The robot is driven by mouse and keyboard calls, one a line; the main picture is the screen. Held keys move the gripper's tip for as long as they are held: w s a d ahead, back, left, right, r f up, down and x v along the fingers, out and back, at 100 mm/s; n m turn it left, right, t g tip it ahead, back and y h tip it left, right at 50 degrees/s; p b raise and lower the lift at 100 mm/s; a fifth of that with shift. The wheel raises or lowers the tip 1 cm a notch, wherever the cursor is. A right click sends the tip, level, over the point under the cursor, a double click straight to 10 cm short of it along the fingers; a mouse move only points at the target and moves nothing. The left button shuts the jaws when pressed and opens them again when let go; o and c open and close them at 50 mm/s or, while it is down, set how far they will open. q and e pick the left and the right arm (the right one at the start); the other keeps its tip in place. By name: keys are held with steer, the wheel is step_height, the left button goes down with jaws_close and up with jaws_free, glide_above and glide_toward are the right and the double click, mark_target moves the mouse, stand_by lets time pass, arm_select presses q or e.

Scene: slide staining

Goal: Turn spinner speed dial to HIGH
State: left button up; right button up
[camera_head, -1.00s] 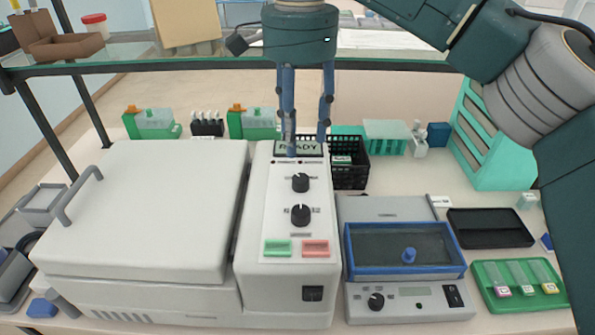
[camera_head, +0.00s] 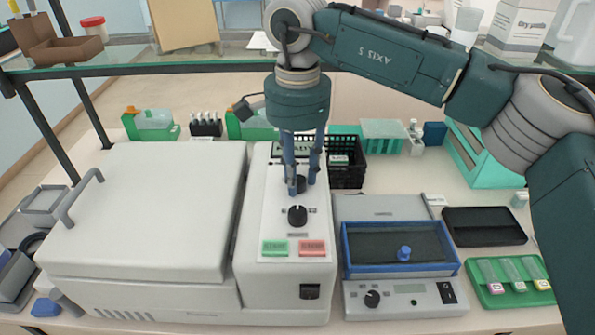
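The white spinner (camera_head: 145,205) has a large closed lid and a control panel on its right side. The panel has two black dials, an upper dial (camera_head: 301,187) and a lower dial (camera_head: 297,215). A green button (camera_head: 275,248) and a red button (camera_head: 312,248) are below them. My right gripper (camera_head: 301,187) points down over the upper dial. Its blue fingers stand apart, one on each side of that dial, partly hiding it and the display (camera_head: 285,150). I cannot tell whether they touch it. The dial markings are too small to read. My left gripper is out of view.
A blue-framed device (camera_head: 400,268) with its own knob stands right of the spinner. A black basket (camera_head: 350,172) is behind the panel. A green tray with slides (camera_head: 495,296) and a black tray (camera_head: 484,240) lie at the right. A glass shelf edge (camera_head: 130,66) crosses behind.

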jaws_close()
steer(key=shift+m, duration=0.3)
steer(key=shift+m+b, duration=0.7)
steer(key=shift+m, duration=0.2)
steer(key=m+b, duration=0.1)
steer(key=m, duration=0.2)
steer(key=shift+m, duration=0.3)
steer(key=m+b, duration=0.2)
steer(key=m, duration=0.3)
steer(key=shift+r+m+b, duration=0.1)
steer(key=shift+m+b, duration=0.45)
steer(key=shift+m, duration=1.95)
